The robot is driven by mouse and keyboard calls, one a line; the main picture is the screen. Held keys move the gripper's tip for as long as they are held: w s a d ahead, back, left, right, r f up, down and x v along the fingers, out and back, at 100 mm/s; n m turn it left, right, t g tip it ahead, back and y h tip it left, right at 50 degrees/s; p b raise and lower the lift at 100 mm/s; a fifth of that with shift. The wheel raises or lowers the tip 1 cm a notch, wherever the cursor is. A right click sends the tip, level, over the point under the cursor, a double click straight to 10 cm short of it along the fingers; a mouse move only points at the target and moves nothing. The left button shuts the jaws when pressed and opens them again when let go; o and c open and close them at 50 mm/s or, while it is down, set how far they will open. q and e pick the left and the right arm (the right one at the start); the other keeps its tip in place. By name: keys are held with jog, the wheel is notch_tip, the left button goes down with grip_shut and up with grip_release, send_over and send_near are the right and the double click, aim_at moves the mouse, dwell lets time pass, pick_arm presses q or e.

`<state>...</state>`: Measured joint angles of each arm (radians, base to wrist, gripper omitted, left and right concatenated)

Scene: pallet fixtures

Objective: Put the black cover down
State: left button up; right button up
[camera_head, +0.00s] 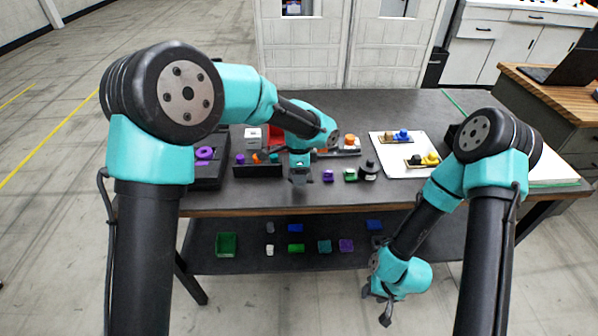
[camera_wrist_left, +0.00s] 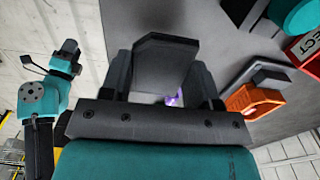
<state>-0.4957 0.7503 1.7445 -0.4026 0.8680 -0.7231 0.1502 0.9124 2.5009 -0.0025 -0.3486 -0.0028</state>
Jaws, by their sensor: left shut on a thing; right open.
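My left gripper (camera_head: 300,176) is over the front middle of the dark table. In the left wrist view its two fingers (camera_wrist_left: 165,90) are shut on the black cover (camera_wrist_left: 165,62), a flat dark piece with cut corners. In the head view the cover is hard to tell from the dark fingers. It cannot be told whether the cover touches the table. My right gripper (camera_head: 383,300) is open and empty, hanging low in front of the table.
A black tray with purple rings (camera_head: 204,153) and a black bin (camera_head: 257,171) stand left. Purple (camera_head: 328,176) and green (camera_head: 350,175) pieces and a dark round item (camera_head: 369,171) lie right. A white board (camera_head: 392,142) holds small parts. An orange piece (camera_wrist_left: 250,103) shows in the wrist view.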

pick_arm(q)
jog(key=shift+w+f, duration=0.2)
jog(key=shift+w, duration=1.6)
jog(key=shift+w, duration=0.2)
jog(key=shift+w+f, duration=0.1)
jog(key=shift+f, duration=1.65)
jog(key=shift+f, duration=0.2)
jog(key=o, duration=1.5)
jog(key=shift+r, duration=0.15)
notch_tip(320, 180, up, 12)
jog(key=shift+r, duration=0.1)
